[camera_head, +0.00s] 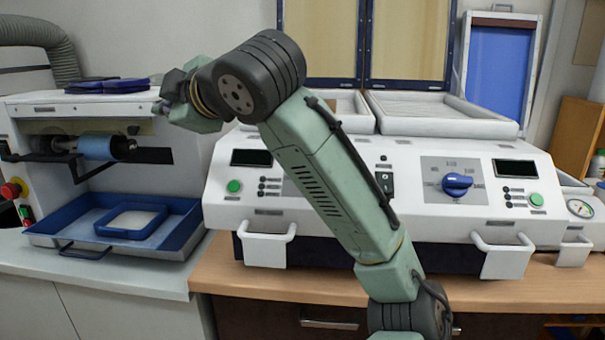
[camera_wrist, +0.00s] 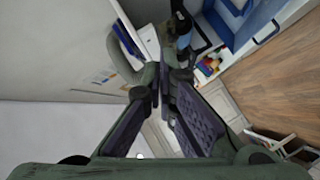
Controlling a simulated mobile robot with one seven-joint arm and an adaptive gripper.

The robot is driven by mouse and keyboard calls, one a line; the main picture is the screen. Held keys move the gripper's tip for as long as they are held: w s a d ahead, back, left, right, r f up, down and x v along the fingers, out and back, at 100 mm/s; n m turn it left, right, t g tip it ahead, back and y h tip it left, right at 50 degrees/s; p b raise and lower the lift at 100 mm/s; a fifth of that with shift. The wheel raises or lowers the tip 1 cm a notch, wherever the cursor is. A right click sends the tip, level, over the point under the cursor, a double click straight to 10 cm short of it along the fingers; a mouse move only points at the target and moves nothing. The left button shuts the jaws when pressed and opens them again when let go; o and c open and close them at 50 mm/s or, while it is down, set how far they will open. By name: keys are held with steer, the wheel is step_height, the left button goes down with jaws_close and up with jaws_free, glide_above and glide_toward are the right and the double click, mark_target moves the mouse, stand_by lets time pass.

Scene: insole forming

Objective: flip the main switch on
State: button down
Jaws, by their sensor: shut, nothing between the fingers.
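The forming machine (camera_head: 430,225) stands on the wooden counter in the head view. A small black switch (camera_head: 384,183) sits on its front panel, just right of my arm. It is too small to read its position. A large blue rotary knob (camera_head: 457,185) is on a grey plate to its right. No label shows which of them is the main switch. My gripper (camera_head: 163,101) is up at the left, in front of the machine with the roller and well away from the switch. Its fingers (camera_wrist: 166,72) are closed together and empty in the wrist view. My arm hides part of the panel.
Green buttons (camera_head: 235,186) and (camera_head: 537,199) and white handles (camera_head: 265,243) are on the machine front. At the left are a roller (camera_head: 98,147), a blue tray (camera_head: 75,232) and a red stop button (camera_head: 12,190). Open lids (camera_head: 410,45) rise behind. A gauge (camera_head: 580,208) is far right.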

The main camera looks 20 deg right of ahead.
mark_target(386, 192)
steer(key=s+d+m+g+h, duration=0.1)
steer(key=s+d+g+h, duration=0.15)
steer(key=s+d, duration=0.45)
steer(key=s+d+m+g+h, duration=0.1)
steer(key=s+d+m+h, duration=0.2)
steer(key=d, duration=0.8)
steer(key=s+d+g+h, duration=0.1)
steer(key=s+d+g, duration=0.1)
steer(key=s, duration=0.5)
steer(key=s+d+g+h+p, duration=0.1)
steer(key=s+d+g+h, duration=0.1)
steer(key=s+d, duration=0.3)
steer(key=shift+s+d+g, duration=0.25)
steer(key=shift+s+g, duration=0.1)
steer(key=shift+s, duration=0.55)
steer(key=shift+w, duration=0.1)
steer(key=shift+m, duration=0.3)
steer(key=p+x, duration=0.1)
steer(key=x, duration=0.6)
steer(key=p+x, duration=0.2)
steer(key=x, duration=0.5)
steer(key=shift+d+r, duration=0.1)
steer(key=shift+d, duration=0.1)
